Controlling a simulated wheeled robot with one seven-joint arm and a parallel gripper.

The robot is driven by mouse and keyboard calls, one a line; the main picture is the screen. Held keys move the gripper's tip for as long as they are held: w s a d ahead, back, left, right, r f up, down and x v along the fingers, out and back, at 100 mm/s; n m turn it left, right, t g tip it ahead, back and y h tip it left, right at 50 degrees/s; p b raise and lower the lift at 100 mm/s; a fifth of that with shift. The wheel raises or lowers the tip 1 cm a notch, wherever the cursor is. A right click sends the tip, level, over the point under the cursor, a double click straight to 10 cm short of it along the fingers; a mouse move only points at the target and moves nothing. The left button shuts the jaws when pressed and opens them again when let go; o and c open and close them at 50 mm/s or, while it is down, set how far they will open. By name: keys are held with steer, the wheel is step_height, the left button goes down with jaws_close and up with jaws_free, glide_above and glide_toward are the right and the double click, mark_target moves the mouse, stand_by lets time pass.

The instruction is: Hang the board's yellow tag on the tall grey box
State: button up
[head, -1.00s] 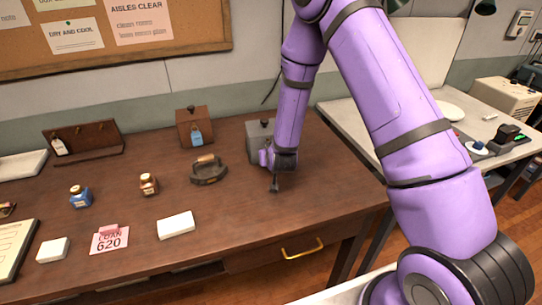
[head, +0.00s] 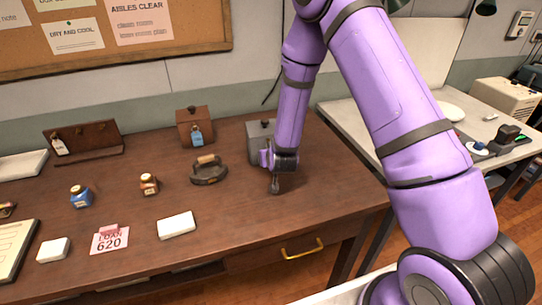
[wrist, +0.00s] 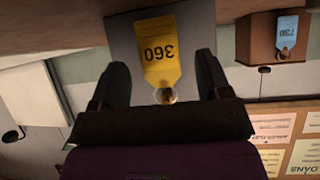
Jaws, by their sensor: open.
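The tall grey box (head: 258,130) stands at the back right of the brown desk, partly hidden by my arm in the head view. In the wrist view, which is upside down, its grey face (wrist: 124,38) fills the upper middle. The yellow tag (wrist: 160,60), marked 360, lies flat in front of that face, its ring end towards the box top. Whether the ring sits on a peg is hard to tell. My gripper (wrist: 161,62) is open, with one finger on each side of the tag and gaps between. The wooden tag board (head: 85,138) stands at the back left.
A brown box (head: 194,128) with a blue tag (head: 196,138) stands left of the grey box. A dark iron (head: 208,172), small bottles (head: 148,184) and a white block (head: 176,225) are on the desk. The desk's front right is clear.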

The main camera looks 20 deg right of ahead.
steer(key=d+v, duration=0.1)
steer(key=v, duration=1)
steer(key=s+d+r+n+g+y, duration=0.1)
steer(key=s+r, duration=0.3)
steer(key=r, duration=0.7)
steer(key=s+r+g+y, duration=0.1)
steer(key=s+r+g, duration=0.15)
steer(key=r, duration=0.75)
steer(key=s+d+r, duration=0.2)
steer(key=s+r, duration=0.1)
steer(key=s, duration=0.4)
steer(key=s+d+r+g, duration=0.1)
steer(key=s+r, duration=0.3)
steer(key=s, duration=0.4)
steer(key=s+d+r+g, duration=0.1)
steer(key=s+d+r, duration=0.1)
steer(key=s+r, duration=0.2)
steer(key=s, duration=0.3)
steer(key=shift+s+d+h, duration=0.4)
steer(key=shift+r+g, duration=0.1)
steer(key=shift+g, duration=0.15)
